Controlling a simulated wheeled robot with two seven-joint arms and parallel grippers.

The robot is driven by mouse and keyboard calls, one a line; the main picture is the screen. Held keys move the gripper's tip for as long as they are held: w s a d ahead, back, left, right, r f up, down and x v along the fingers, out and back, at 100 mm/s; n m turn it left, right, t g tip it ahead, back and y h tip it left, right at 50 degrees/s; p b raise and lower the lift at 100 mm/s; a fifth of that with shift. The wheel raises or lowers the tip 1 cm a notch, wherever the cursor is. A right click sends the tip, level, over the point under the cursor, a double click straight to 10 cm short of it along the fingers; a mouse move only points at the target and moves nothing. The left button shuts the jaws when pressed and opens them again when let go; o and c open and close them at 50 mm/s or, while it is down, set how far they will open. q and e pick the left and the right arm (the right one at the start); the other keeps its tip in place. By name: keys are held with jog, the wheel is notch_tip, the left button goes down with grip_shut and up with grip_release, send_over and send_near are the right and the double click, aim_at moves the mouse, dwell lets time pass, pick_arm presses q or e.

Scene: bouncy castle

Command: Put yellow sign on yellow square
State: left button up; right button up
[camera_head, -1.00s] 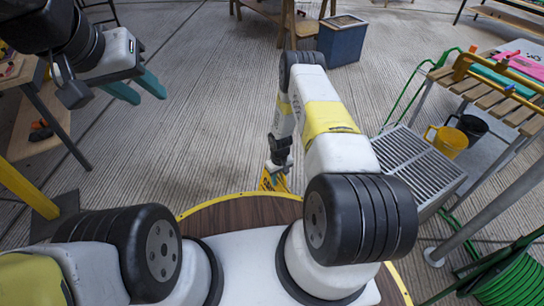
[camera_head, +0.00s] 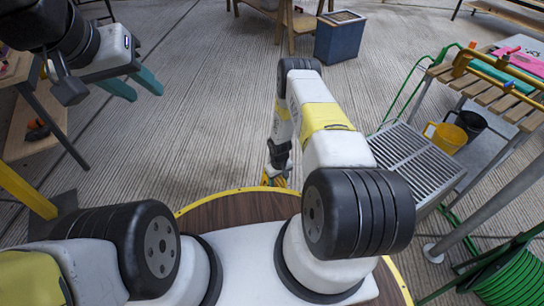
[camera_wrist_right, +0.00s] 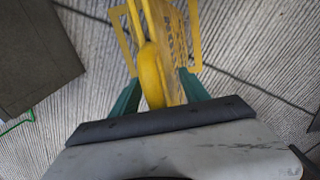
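The yellow sign (camera_wrist_right: 152,76) stands between the two teal fingers of my right gripper (camera_wrist_right: 160,88) in the right wrist view, with dark lettering on its face. The fingers appear closed on its upper part. In the head view only a small piece of the sign (camera_head: 272,181) shows below my right gripper (camera_head: 279,168), behind my base's rim. Thin yellow lines on the floor, seemingly the yellow square (camera_wrist_right: 124,42), show on both sides of the sign; the sign hides much of it. Whether the sign touches the floor cannot be told. My left gripper (camera_head: 148,94) is open and empty.
A green hose reel (camera_head: 510,285) is at lower right. A blue bin (camera_head: 340,40) stands at the back. The middle floor is clear.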

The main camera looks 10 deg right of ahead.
notch_tip(320, 180, up, 12)
notch_tip(320, 180, up, 35)
jog(key=w+m+t, duration=0.1)
jog(key=m+t, duration=0.1)
jog(key=t, duration=0.1)
jog(key=s+r+t+y, duration=0.1)
jog(key=s+r, duration=0.9)
jog(key=r, duration=0.5)
jog(key=s+a+r+t, duration=0.1)
jog(key=s+r, duration=0.2)
jog(key=s, duration=0.4)
jog(key=s+a+r+m+t+y, duration=0.1)
jog(key=s+r, duration=0.2)
jog(key=s, duration=0.5)
jog(key=shift+s+r, duration=0.25)
jog(key=shift+r, duration=0.1)
jog(key=shift+a, duration=0.1)
